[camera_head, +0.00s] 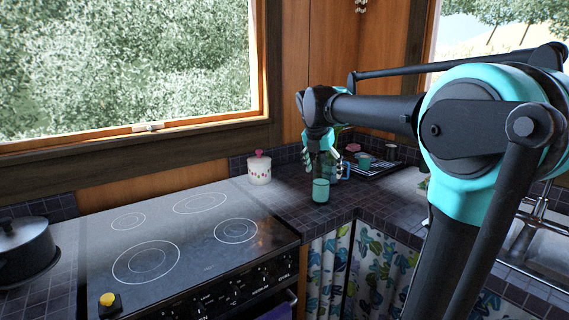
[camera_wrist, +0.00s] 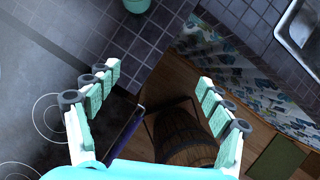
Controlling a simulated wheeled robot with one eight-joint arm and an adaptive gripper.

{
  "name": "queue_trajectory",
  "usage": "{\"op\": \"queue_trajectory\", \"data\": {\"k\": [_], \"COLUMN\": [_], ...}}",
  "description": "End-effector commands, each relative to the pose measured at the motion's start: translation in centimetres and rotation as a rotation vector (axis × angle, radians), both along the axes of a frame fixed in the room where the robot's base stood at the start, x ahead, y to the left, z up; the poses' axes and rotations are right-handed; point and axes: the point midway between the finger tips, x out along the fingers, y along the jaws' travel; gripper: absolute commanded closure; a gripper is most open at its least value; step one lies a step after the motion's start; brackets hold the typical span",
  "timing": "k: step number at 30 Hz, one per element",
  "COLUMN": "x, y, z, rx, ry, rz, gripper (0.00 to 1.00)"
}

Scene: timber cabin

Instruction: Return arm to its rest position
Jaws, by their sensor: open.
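My arm reaches in from the right of the head view, and my gripper (camera_head: 324,166) hangs above the tiled counter near its corner. In the wrist view my gripper (camera_wrist: 158,78) is open, its two green-padded fingers wide apart with nothing between them. A teal cup (camera_head: 320,190) stands on the counter in the head view, close to the gripper in the picture. A teal cup also shows at the top of the wrist view (camera_wrist: 137,5), beyond the fingertips.
A black stove (camera_head: 185,240) with ring burners lies left of the counter. A dark pot (camera_head: 28,250) stands at far left, and a white lidded jar (camera_head: 260,170) at the back. A sink (camera_head: 520,240) is right. A barrel (camera_wrist: 185,140) stands on the floor below.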

Motion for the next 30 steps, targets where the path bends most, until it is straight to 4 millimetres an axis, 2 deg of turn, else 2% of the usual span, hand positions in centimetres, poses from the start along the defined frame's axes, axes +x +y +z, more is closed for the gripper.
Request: {"op": "queue_trajectory", "data": {"k": [8,17,23,26,30], "x": [-0.8,-2.6,-5.0,-6.9,-10.5], "y": [-0.5,-1.6,-2.7,-3.5,-4.7], "z": [-1.4,-4.4,-7.8,-10.3,-14.6], "rx": [0.046,0.151,0.266,0.352,0.498], "ry": [-0.021,-0.063,-0.107,-0.136,-0.182], "rz": [-0.102,-0.331,-0.589,-0.782,-1.123], "gripper": [0.2,0.2,0.2,0.2,0.2]}}
